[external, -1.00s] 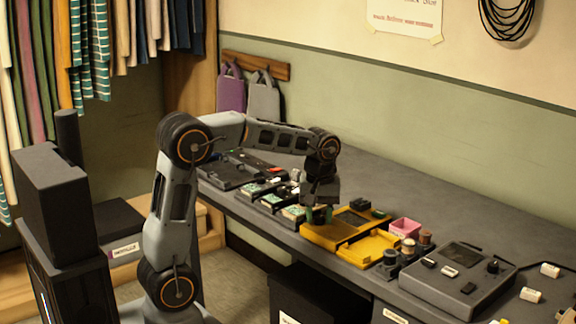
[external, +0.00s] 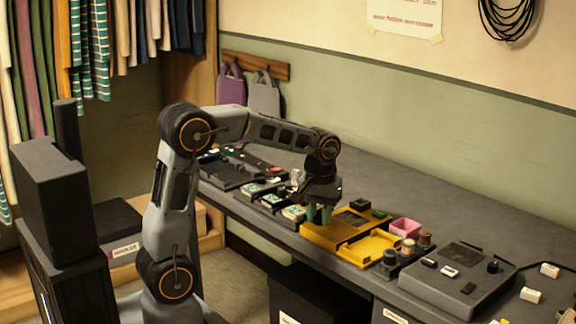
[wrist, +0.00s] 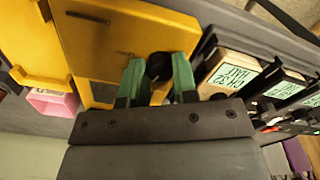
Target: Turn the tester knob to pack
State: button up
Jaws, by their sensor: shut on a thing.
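A yellow tester unit (external: 322,236) with a dark window lies on the grey bench, and its yellow face (wrist: 110,40) fills the left of the wrist view. A round black knob (wrist: 159,66) sits near its edge. My gripper (external: 319,214) points down over the left end of the unit. In the wrist view its green fingertips (wrist: 157,78) stand on either side of the knob and are shut on it. The knob is hidden in the external view. I cannot make out its pointer or any "pack" mark.
Several modules with green labels (external: 293,212) stand close on the left. A pink box (external: 405,228), spools (external: 408,246) and a grey console (external: 455,280) with its own black knob are on the right. The bench behind is clear.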

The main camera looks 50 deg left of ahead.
aim_at(319, 217)
jog(key=m+p, duration=0.2)
jog(key=m, duration=0.2)
jog(key=shift+m, duration=0.7)
jog(key=o, duration=0.9)
notch_tip(319, 217, up, 14)
jog(key=p, duration=0.3)
jog(key=shift+f, duration=0.1)
dwell(0.3)
